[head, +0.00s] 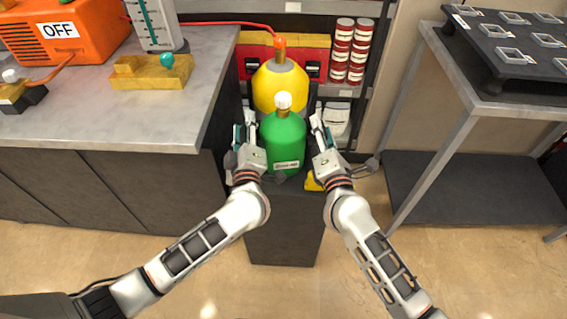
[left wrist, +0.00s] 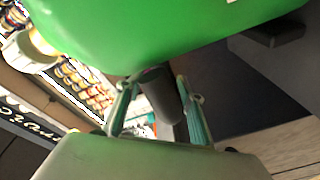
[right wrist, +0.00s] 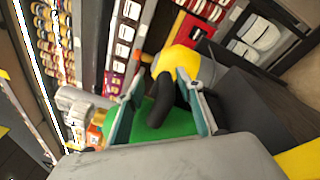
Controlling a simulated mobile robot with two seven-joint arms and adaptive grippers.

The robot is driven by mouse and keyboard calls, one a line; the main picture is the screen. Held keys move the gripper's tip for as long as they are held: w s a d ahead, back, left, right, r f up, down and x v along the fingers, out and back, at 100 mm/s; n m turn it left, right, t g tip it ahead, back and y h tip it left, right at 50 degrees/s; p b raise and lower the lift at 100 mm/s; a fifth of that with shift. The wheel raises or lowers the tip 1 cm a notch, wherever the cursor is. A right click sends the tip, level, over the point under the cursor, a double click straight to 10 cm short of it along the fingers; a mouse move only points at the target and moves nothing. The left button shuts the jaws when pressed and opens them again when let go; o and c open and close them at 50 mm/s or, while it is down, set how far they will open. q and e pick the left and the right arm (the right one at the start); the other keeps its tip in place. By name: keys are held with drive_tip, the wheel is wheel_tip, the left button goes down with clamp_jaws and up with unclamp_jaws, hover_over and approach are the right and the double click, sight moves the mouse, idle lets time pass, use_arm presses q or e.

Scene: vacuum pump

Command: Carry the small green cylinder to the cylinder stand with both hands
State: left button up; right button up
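The green cylinder (head: 284,148) has a white cap (head: 283,101) and stands upright on a dark block (head: 284,235) in the head view. It fills the top of the left wrist view (left wrist: 170,30) and shows in the right wrist view (right wrist: 165,124). My left gripper (head: 244,124) is at its left side, with parted fingers around a dark handle (left wrist: 159,95). My right gripper (head: 320,124) is at its right side, with parted fingers around another dark handle (right wrist: 162,100). Gaps seem to show beside both handles. I cannot tell which thing is the cylinder stand.
A yellow cylinder (head: 281,85) stands close behind. A grey counter (head: 90,115) with an orange machine (head: 65,35) is at the left. A grey table (head: 500,100) with a lower shelf (head: 470,190) is at the right. The front floor (head: 300,295) is clear.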

use_arm(q)
drive_tip(key=s+d, duration=0.2)
drive_tip(key=s, duration=0.9)
drive_tip(key=shift+s, duration=0.4)
use_arm(e)
drive_tip(key=s+d, duration=0.2)
drive_tip(key=s, duration=0.9)
drive_tip(key=shift+s, duration=0.4)
drive_tip(key=shift+d, duration=0.1)
